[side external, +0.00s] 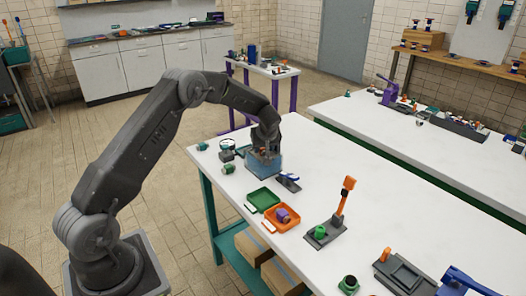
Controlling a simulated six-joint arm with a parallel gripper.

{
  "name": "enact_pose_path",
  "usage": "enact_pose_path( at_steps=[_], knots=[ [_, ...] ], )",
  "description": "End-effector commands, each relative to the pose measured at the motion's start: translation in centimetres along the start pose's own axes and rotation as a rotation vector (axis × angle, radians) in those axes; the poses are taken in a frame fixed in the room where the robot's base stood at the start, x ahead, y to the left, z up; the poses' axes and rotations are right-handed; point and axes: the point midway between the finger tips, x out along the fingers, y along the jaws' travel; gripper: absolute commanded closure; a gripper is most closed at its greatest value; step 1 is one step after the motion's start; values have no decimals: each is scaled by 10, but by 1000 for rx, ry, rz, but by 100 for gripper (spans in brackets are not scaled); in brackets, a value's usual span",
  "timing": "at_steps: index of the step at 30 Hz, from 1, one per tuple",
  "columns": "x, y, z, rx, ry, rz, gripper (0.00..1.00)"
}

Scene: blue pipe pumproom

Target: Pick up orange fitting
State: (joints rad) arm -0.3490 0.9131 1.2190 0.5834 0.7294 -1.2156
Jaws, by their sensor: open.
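My gripper (265,146) points down at a translucent blue bin (263,168) near the left end of the white table. Its fingertips are at or just inside the bin's opening. The jaws are open. A small orange-brown patch shows between the fingers at the bin's top; it may be the orange fitting, but it is too small and too covered to be sure. I cannot tell whether the fingers touch anything. The bin's walls and my gripper hide most of what lies inside.
Green fittings (229,169) lie left of the bin. An upright orange-handled tool (345,194) rises further right. The table's far middle is clear.

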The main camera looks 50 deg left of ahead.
Motion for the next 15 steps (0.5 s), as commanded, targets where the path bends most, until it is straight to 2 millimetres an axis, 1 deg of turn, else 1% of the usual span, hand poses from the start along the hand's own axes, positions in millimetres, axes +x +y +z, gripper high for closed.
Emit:
enact_pose_path(
  at_steps=[5,15],
  knots=[
    [0,0,0,0,1,1,58],
    [-1,0,0,0,1,1,91]
  ],
)
